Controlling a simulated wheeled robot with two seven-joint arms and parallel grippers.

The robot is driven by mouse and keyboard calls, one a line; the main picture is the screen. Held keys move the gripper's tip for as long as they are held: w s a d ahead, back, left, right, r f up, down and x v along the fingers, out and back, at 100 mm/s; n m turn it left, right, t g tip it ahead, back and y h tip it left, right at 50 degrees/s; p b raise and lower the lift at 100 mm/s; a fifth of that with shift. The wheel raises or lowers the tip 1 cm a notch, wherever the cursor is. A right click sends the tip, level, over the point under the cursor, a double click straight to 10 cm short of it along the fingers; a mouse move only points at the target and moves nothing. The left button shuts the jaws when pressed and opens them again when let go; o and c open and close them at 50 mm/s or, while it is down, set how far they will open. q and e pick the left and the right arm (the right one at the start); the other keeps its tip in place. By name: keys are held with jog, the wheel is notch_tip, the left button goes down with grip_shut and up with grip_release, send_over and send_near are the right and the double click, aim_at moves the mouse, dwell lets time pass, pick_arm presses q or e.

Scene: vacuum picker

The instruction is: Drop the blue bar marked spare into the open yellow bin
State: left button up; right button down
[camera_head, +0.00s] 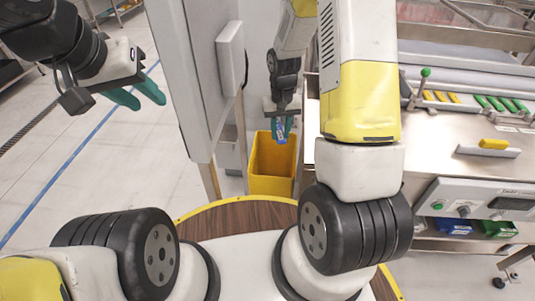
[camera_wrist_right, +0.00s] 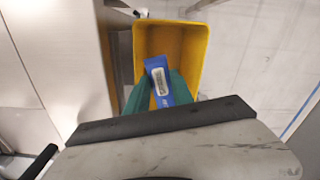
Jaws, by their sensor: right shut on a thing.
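The blue bar (camera_head: 281,140) is held between the teal fingers of my right gripper (camera_head: 283,133) in the head view. In the right wrist view the bar (camera_wrist_right: 159,78) with a pale label sits between the fingertips of the gripper (camera_wrist_right: 160,88). The open yellow bin (camera_head: 270,185) stands on the floor below the bar. In the right wrist view the bin (camera_wrist_right: 203,45) opens behind and around the bar, and its inside looks empty where visible. The bar looks above the bin's opening. My left gripper (camera_head: 150,98) is open and empty at the upper left.
A steel bench (camera_head: 445,150) is on the right, with a yellow bar (camera_head: 493,143) and rows of yellow and green bars. Small blue (camera_head: 453,226) and green (camera_head: 500,228) bins sit below it. A pale upright panel (camera_head: 185,80) stands left of the yellow bin. Floor at left is clear.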

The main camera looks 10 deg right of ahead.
aim_at(281, 132)
jog(key=f, duration=0.1)
jog(key=w+f, duration=0.1)
jog(key=f, duration=0.2)
jog(key=shift+w+d+f, duration=0.1)
jog(key=shift+w+d, duration=0.2)
jog(key=shift+w, duration=0.1)
jog(key=shift+f, duration=2.9)
jog(key=c, duration=1)
grip_release()
jog(key=shift+r, duration=3.9)
